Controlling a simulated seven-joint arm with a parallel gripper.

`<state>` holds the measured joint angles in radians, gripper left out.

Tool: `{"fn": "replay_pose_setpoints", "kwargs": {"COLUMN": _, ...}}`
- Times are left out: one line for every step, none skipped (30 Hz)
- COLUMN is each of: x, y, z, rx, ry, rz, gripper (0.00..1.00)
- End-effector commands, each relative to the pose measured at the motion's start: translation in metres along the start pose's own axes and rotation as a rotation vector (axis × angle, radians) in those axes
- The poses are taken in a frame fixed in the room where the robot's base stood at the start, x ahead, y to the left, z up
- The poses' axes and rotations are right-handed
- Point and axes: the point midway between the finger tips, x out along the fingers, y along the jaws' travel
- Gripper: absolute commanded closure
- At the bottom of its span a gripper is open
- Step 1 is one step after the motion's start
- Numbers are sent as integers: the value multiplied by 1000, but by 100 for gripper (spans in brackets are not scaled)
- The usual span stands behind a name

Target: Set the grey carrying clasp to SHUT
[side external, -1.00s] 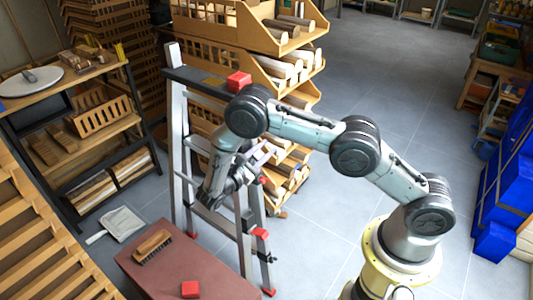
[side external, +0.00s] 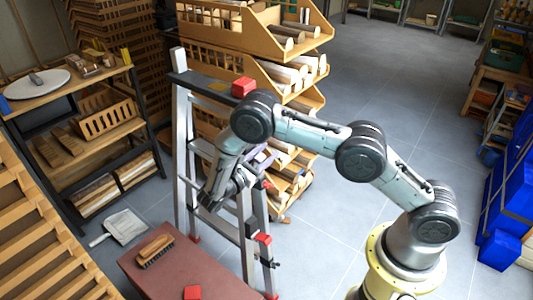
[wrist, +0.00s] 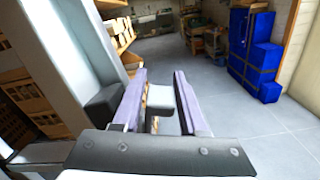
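A grey stepladder (side external: 183,140) stands in the middle of the side view, with its rail at the left of the wrist view (wrist: 75,50). My gripper (side external: 262,157) is beside its frame, partly hidden by my arm. In the wrist view my gripper (wrist: 159,76) has its two purple-grey fingers apart. A small light grey piece, probably the carrying clasp (wrist: 160,98), shows between them; a gap shows at the right finger, and contact at the left is unclear. A dark block (wrist: 103,101) sits left of the fingers. The clasp's setting cannot be read.
A red block (side external: 243,87) sits on the ladder's top. A wooden rack with logs (side external: 285,45) stands close behind. A reddish-brown table (side external: 185,262) with a brush (side external: 156,250) is in front. Blue boxes (side external: 510,205) stand far right. Open floor (side external: 400,95) lies behind my arm.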

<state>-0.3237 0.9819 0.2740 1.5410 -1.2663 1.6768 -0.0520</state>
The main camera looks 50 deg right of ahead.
Motion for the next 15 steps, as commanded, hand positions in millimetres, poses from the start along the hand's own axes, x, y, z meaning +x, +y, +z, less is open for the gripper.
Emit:
{"fn": "replay_pose_setpoints", "kwargs": {"x": 0, "y": 0, "z": 0, "rx": 0, "ry": 0, "rz": 0, "gripper": 47}}
{"fn": "replay_pose_setpoints", "kwargs": {"x": 0, "y": 0, "z": 0, "rx": 0, "ry": 0, "rz": 0, "gripper": 42}}
{"fn": "replay_pose_setpoints", "kwargs": {"x": 0, "y": 0, "z": 0, "rx": 0, "ry": -1, "rz": 0, "gripper": 39}}
{"fn": "replay_pose_setpoints", "kwargs": {"x": 0, "y": 0, "z": 0, "rx": 1, "ry": -1, "rz": -1, "gripper": 39}}
{"fn": "replay_pose_setpoints", "kwargs": {"x": 0, "y": 0, "z": 0, "rx": 1, "ry": -1, "rz": -1, "gripper": 39}}
{"fn": "replay_pose_setpoints", "kwargs": {"x": 0, "y": 0, "z": 0, "rx": 1, "ry": -1, "rz": -1, "gripper": 39}}
{"fn": "replay_pose_setpoints", "kwargs": {"x": 1, "y": 0, "z": 0, "rx": 1, "ry": -1, "rz": -1, "gripper": 39}}
{"fn": "replay_pose_setpoints", "kwargs": {"x": 1, "y": 0, "z": 0, "rx": 1, "ry": -1, "rz": -1, "gripper": 39}}
{"fn": "replay_pose_setpoints", "kwargs": {"x": 1, "y": 0, "z": 0, "rx": 2, "ry": -1, "rz": -1, "gripper": 39}}
{"fn": "replay_pose_setpoints", "kwargs": {"x": 1, "y": 0, "z": 0, "rx": 5, "ry": -1, "rz": -1, "gripper": 39}}
{"fn": "replay_pose_setpoints", "kwargs": {"x": 1, "y": 0, "z": 0, "rx": 9, "ry": -1, "rz": -1, "gripper": 39}}
{"fn": "replay_pose_setpoints", "kwargs": {"x": 1, "y": -1, "z": 0, "rx": 18, "ry": -1, "rz": -1, "gripper": 39}}
{"fn": "replay_pose_setpoints", "kwargs": {"x": 1, "y": -1, "z": 0, "rx": 29, "ry": -1, "rz": -1, "gripper": 39}}
{"fn": "replay_pose_setpoints", "kwargs": {"x": 1, "y": -2, "z": 0, "rx": 41, "ry": -1, "rz": -1, "gripper": 39}}
{"fn": "replay_pose_setpoints", "kwargs": {"x": 1, "y": -3, "z": 0, "rx": 62, "ry": -1, "rz": -1, "gripper": 39}}
